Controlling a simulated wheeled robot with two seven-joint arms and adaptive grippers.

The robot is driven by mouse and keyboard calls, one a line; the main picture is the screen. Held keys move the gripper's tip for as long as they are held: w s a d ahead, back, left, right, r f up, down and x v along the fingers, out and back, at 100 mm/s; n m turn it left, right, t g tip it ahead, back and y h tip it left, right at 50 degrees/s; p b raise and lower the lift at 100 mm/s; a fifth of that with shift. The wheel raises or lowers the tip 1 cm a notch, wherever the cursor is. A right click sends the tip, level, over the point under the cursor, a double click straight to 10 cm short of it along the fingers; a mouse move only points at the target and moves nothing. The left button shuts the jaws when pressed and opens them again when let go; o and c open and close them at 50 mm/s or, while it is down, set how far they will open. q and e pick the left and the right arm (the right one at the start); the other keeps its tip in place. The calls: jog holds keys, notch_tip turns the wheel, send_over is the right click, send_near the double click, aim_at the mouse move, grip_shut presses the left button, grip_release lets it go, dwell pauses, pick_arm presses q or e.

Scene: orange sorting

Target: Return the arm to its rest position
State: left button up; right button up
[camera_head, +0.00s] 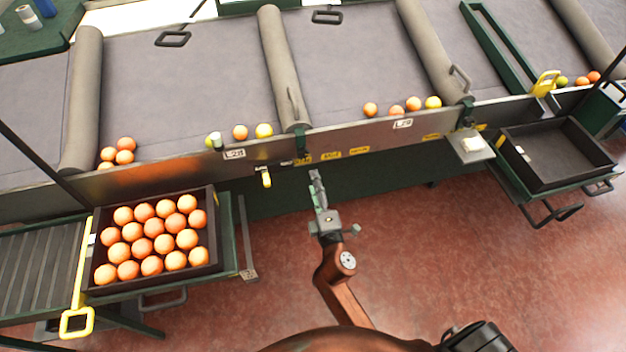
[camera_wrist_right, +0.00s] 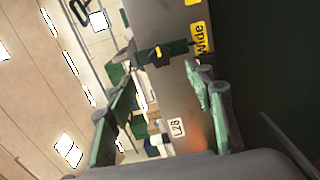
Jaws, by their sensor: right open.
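My right gripper (camera_head: 318,188) is in the middle of the head view, in front of the sorting bench's metal front panel. In the right wrist view its green fingers (camera_wrist_right: 165,105) are spread apart with nothing between them. Beyond them are the metal panel (camera_wrist_right: 170,60) with a yellow "Wide" label and a white tag. My right arm (camera_head: 338,275) reaches up from the bottom of the head view, bent at a joint. My left gripper is not in view.
A dark crate (camera_head: 212,215) full of oranges stands at left beside a roller conveyor (camera_head: 35,265). An empty crate (camera_head: 590,140) stands at right. Several oranges and yellow fruits lie along the bench's front edge. Red floor (camera_head: 440,240) is clear right of my arm.

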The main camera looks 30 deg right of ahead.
dwell(0.4)
